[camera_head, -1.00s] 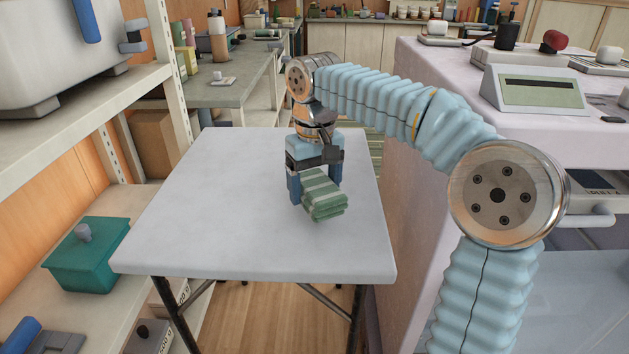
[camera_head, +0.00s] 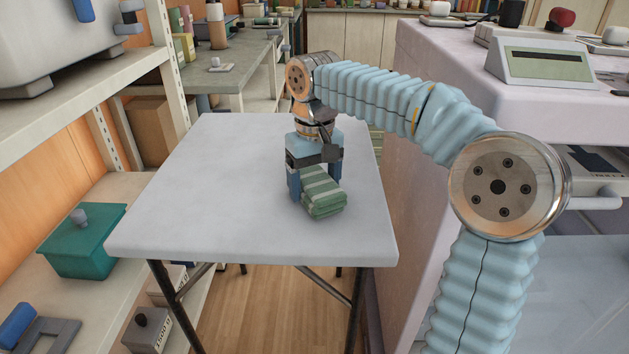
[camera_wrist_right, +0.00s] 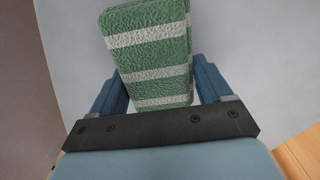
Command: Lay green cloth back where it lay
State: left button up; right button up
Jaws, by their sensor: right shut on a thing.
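The green cloth (camera_head: 323,192) is a folded bundle with pale stripes, at the middle right of the light grey table (camera_head: 190,205). My right gripper (camera_head: 316,188) points down at the table and is shut on the cloth. In the right wrist view the cloth (camera_wrist_right: 150,60) sits between the two blue fingers (camera_wrist_right: 158,90). I cannot tell whether the cloth touches the tabletop or is just above it. My left gripper is not in view.
The left and front of the tabletop are clear. A shelf with a teal lidded box (camera_head: 83,243) stands at the left. A pale counter with a display device (camera_head: 540,62) stands at the right. A long bench (camera_head: 232,75) is behind.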

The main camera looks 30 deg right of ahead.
jog(key=shift+f, duration=0.3)
jog(key=o, duration=0.9)
jog(key=shift+o, duration=0.2)
notch_tip(320, 180, up, 14)
jog(key=p, duration=0.3)
jog(key=shift+f, duration=0.15)
